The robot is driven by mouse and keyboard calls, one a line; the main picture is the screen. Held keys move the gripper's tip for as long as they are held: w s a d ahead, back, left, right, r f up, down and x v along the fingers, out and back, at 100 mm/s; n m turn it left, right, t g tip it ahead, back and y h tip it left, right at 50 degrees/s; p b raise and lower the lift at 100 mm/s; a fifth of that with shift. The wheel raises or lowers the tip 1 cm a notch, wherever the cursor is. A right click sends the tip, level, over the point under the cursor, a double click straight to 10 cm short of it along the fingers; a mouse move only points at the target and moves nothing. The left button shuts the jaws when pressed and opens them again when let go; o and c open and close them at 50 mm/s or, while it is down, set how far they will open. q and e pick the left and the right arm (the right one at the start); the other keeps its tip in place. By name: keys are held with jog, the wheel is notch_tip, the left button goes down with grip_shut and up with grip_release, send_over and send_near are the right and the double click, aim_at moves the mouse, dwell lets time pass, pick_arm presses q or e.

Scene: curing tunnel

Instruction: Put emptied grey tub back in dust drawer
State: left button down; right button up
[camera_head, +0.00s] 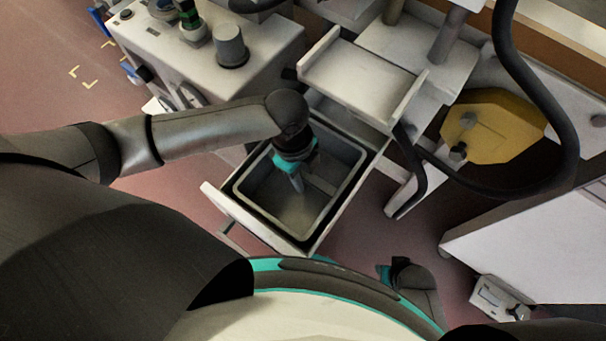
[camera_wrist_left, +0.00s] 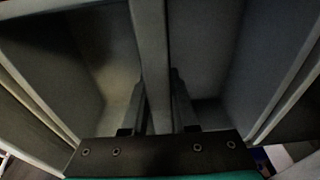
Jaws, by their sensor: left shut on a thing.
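The grey tub (camera_head: 285,209) is an open rectangular bin with a bar across its middle. It looks empty and lies within the pulled-out dust drawer (camera_head: 255,226), with a dark gap around its rim. I cannot tell whether it rests on the drawer floor. My left gripper (camera_head: 299,184) reaches down into the tub from above and is shut on its bar. In the left wrist view, the fingers (camera_wrist_left: 158,108) stand on either side of the bar (camera_wrist_left: 150,50), with the tub's walls beyond. My right gripper does not show clearly.
A white machine housing (camera_head: 170,55) with a grey knob (camera_head: 230,45) stands behind the drawer at left. A white tray-like ledge (camera_head: 358,80) overhangs its back end. A black hose (camera_head: 500,190) and a yellow plate (camera_head: 495,130) are at right. Reddish floor lies around the drawer.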

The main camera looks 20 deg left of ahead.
pick_arm(q)
jog(key=shift+f, duration=0.4)
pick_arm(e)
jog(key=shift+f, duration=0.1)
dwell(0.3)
pick_arm(q)
jog(key=c, duration=0.6)
grip_release()
